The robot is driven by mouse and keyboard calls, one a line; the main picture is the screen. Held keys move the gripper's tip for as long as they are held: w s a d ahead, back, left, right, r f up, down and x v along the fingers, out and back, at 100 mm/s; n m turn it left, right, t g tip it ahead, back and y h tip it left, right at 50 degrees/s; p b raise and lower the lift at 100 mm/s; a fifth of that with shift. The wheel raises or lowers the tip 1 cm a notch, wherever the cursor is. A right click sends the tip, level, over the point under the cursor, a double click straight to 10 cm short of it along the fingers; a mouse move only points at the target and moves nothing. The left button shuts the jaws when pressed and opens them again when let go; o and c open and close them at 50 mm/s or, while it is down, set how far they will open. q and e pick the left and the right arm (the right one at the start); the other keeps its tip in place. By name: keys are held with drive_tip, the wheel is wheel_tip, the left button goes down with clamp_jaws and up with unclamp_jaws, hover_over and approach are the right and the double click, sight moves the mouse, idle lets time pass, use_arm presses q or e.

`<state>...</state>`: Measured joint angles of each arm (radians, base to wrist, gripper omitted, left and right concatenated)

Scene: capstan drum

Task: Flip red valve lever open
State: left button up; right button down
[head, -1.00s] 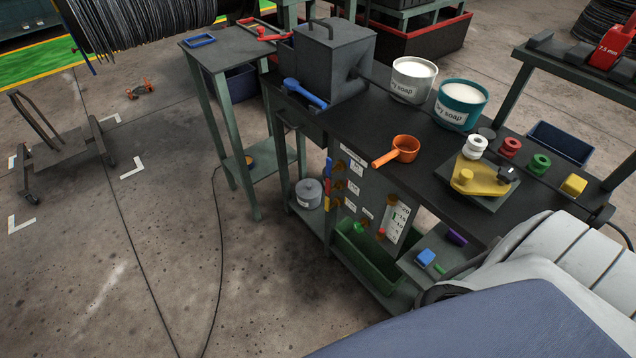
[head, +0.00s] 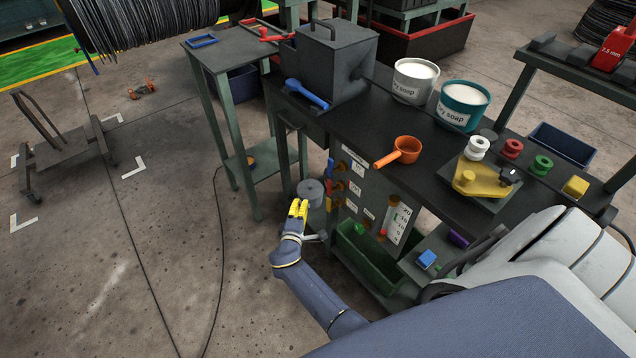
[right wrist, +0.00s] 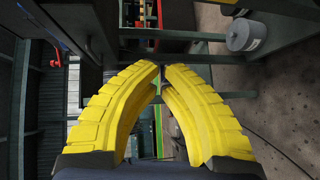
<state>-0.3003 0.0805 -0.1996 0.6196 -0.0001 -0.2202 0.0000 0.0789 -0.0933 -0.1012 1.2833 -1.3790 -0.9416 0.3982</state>
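The red valve lever (head: 329,187) is on the front panel (head: 365,190) of the bench, in a column of valves. A blue lever (head: 330,167) is above it and a yellow one (head: 330,204) below. The red lever appears to hang downward, but it is too small to be sure. My right gripper (head: 298,208) is in front and to the left of the panel, apart from the levers. In the right wrist view its yellow fingers (right wrist: 161,68) meet at the tips with nothing visible between them. My left gripper is not in view.
A grey canister (head: 310,192) stands on the lower shelf close behind my right gripper. A green bin (head: 363,262) is below the panel. The bench top holds an orange ladle (head: 405,150) and soap tubs (head: 414,80). The floor to the left is mostly clear, with a cable across it.

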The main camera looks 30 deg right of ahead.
drive_tip(key=r, duration=0.1)
drive_tip(key=d+r+h, duration=0.1)
drive_tip(key=r, duration=0.1)
drive_tip(key=r+h, duration=0.1)
drive_tip(key=shift+s+d+r+m+t, duration=0.25)
drive_tip(key=shift+s+m+t, duration=0.05)
drive_tip(key=shift+s, duration=0.05)
drive_tip(key=w+d, duration=0.3)
drive_tip(key=d, duration=0.4)
drive_tip(key=shift+d, duration=0.2)
idle(0.5)
drive_tip(key=shift+d, duration=0.15)
idle(0.4)
